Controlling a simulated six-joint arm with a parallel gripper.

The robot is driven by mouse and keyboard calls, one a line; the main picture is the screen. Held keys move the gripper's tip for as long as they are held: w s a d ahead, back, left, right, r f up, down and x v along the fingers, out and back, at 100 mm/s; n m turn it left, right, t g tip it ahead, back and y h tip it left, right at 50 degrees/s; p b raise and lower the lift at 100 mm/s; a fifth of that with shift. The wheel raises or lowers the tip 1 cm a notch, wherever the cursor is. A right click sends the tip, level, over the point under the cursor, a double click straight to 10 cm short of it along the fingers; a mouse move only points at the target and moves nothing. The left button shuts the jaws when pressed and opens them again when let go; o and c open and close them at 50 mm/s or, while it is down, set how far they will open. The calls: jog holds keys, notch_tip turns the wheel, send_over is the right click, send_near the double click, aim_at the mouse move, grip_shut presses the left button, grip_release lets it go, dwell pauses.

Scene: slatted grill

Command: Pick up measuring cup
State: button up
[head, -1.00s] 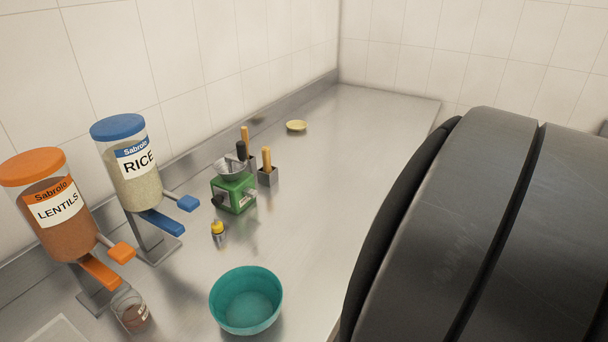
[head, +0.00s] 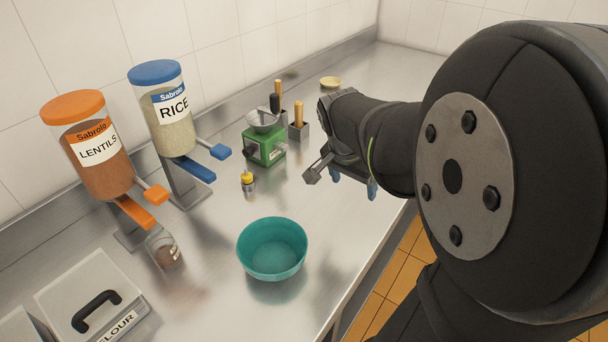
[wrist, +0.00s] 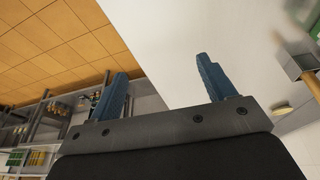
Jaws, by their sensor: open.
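The likely measuring cup (head: 165,250) is a small clear cup with brown contents and a pale label. It stands on the steel counter under the lentils dispenser, at the lower left of the head view. My gripper (head: 342,183) is open and empty above the counter's right side, right of the green scale and well away from the cup. The wrist view shows its two blue fingers (wrist: 160,70) spread apart with nothing between them. The cup is not seen in the wrist view.
A teal bowl (head: 272,250) stands between the cup and my gripper. The lentils (head: 95,150) and rice (head: 168,120) dispensers line the wall. A green scale (head: 265,145), a small yellow-capped bottle (head: 248,182) and a flour box (head: 90,300) are nearby.

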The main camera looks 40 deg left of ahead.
jog(key=s+a+r+n, duration=0.1)
jog(key=s+a+r, duration=0.2)
jog(key=s+a, duration=0.45)
jog(key=s+a+r+n, duration=0.1)
jog(key=s+a+r, duration=0.2)
jog(key=s+a, duration=0.5)
jog(key=s+a+r+n+y, duration=0.15)
jog(key=s+a, duration=0.35)
jog(key=s, duration=0.7)
jog(key=s+a+r+n+y, duration=0.15)
jog(key=s+a, duration=0.35)
jog(key=s, duration=0.8)
send_near(154, 239)
jog(key=d+f, duration=0.1)
jog(key=d, duration=0.1)
jog(key=shift+t+h, duration=0.3)
jog(key=shift+x, duration=2.9)
jog(key=shift+a, duration=0.1)
jog(key=c, duration=1.5)
